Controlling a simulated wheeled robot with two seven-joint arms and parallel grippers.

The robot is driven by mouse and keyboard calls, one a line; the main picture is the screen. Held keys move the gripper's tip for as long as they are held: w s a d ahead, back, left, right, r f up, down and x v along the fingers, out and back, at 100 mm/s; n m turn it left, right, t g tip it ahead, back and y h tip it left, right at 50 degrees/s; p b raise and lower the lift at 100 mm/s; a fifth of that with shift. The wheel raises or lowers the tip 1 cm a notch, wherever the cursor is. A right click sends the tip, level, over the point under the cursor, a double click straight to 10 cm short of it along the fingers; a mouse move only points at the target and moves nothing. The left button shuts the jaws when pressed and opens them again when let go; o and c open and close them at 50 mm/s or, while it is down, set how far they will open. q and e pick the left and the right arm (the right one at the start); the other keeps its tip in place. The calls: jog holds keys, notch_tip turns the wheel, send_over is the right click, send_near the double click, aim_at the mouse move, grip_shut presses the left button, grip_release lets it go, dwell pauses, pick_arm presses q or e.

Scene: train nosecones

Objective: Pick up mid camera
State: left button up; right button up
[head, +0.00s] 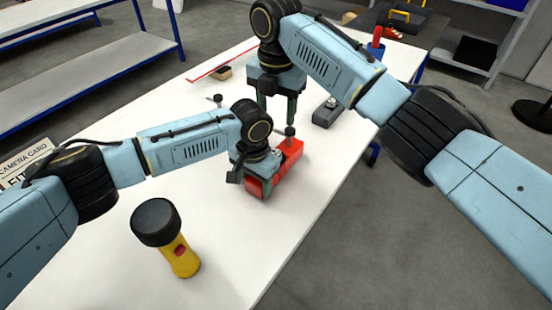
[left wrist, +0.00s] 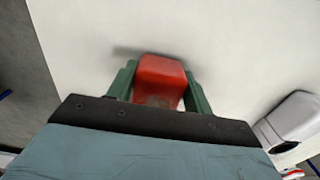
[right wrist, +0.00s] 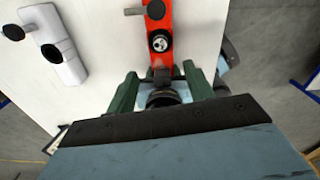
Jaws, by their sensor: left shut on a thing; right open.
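A red block-like camera (head: 291,151) with a dark knob on a stem lies on or just above the white table. My left gripper (head: 263,173) is shut on its near end; the left wrist view shows its red end (left wrist: 160,75) between the green fingers. The right wrist view shows its body (right wrist: 157,20) with a knob and a round dark lens-like part. My right gripper (head: 277,106) is open, pointing down just behind the red camera. Dark parts (right wrist: 162,92) show between its fingers (right wrist: 160,88); I cannot tell what they belong to.
A yellow flashlight (head: 182,258) stands at the near left of the table (head: 230,245). A grey device (head: 327,112) is right of my right gripper. The near right table surface is clear.

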aim_at(276, 153)
notch_tip(276, 153, down, 12)
jog(key=c, duration=1.1)
